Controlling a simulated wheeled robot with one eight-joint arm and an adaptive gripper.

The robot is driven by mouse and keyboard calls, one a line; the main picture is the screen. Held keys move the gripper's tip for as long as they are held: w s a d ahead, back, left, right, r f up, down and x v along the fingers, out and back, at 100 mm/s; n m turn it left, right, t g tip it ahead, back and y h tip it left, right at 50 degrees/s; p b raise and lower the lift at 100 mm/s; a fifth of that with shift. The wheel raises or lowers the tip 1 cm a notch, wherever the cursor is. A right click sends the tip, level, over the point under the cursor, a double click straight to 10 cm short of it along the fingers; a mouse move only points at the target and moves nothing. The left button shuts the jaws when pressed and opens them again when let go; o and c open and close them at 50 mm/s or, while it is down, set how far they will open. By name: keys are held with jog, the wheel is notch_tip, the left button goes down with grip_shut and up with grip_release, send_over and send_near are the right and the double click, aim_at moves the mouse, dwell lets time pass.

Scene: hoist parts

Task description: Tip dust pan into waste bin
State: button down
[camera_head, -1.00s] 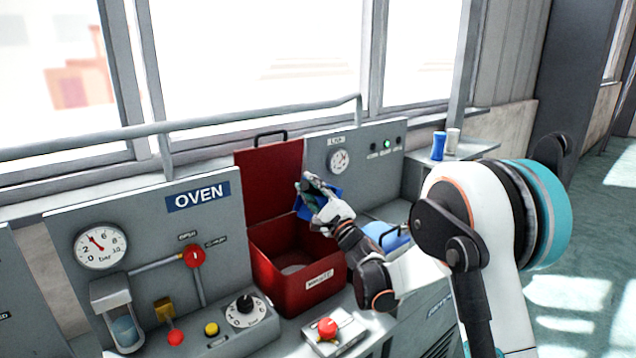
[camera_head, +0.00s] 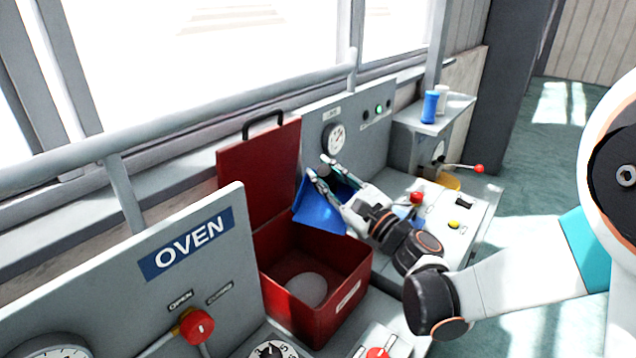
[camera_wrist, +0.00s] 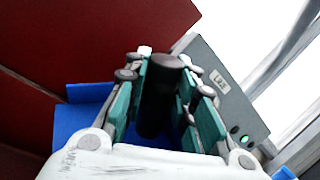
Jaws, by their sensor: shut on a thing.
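The blue dust pan (camera_head: 320,208) is held steeply tilted above the back right of the red waste bin (camera_head: 328,312), its broad face showing and its lower edge near the bin's rim. The bin's lid (camera_head: 255,175) stands open. My gripper (camera_head: 318,168) is shut on the pan's handle. In the wrist view the dark handle (camera_wrist: 160,88) lies between the finger pads of my gripper (camera_wrist: 163,70), with blue pan (camera_wrist: 75,118) behind the fingers. A pale round patch (camera_head: 306,288) shows on the bin's floor; I cannot tell what it is.
The grey OVEN panel (camera_head: 200,275) with a red-knobbed lever (camera_head: 197,326) stands left of the bin. A gauge panel (camera_head: 350,120) is behind the pan. A blue cup (camera_head: 430,105) and a white cup (camera_head: 455,103) stand on a shelf at right. A rail runs along the windows.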

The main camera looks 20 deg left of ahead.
aim_at(323, 166)
jog(key=s, duration=0.2)
jog(key=s+a+g, duration=0.1)
jog(key=shift+s+f+m, duration=0.1)
jog(key=shift+s+m, duration=0.2)
jog(key=shift+w+f+m+h+p, duration=0.15)
jog(key=shift+w+m+h+p, duration=0.45)
jog(key=shift+m+p, duration=0.4)
jog(key=w+m+p, duration=0.1)
jog(key=w+m+h+p, duration=0.1)
jog(key=m, duration=0.1)
jog(key=shift+w+d+f+g+p, duration=0.2)
jog(key=shift+w+f+g+p, duration=0.1)
jog(key=shift+w+f+p, duration=0.1)
jog(key=shift+r+m, duration=0.15)
jog(key=shift+m, duration=0.15)
jog(key=shift+r+p, duration=1.5)
jog(key=shift+r, duration=0.6)
